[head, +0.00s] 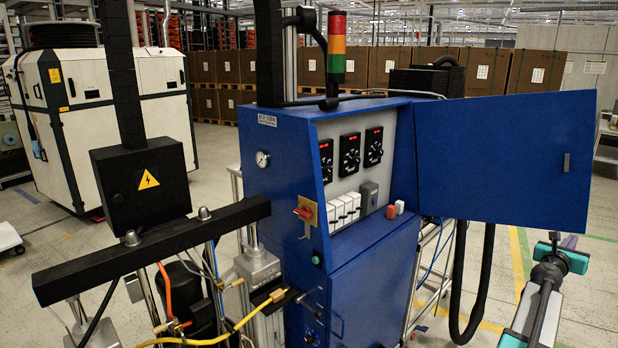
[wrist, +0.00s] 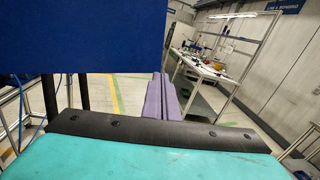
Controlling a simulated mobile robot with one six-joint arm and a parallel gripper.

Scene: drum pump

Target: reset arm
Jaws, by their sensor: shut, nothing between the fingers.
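My gripper (wrist: 161,78) shows in the wrist view as two purple fingers pressed together, with nothing between them. They point forward beyond the teal and black wrist housing. In the head view, a little purple of my gripper (head: 569,241) shows at the lower right behind my teal and grey arm, mostly hidden. The arm is right of the blue drum pump cabinet (head: 290,190), below its open blue door (head: 515,160). In the wrist view the door (wrist: 80,35) fills the upper left, its edge just left of the fingers. I see no contact with it.
A black hose (head: 483,285) hangs below the door. A cluttered workbench (wrist: 205,72) stands to the right in the wrist view. Floor with yellow lines (wrist: 116,97) is open beyond the gripper.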

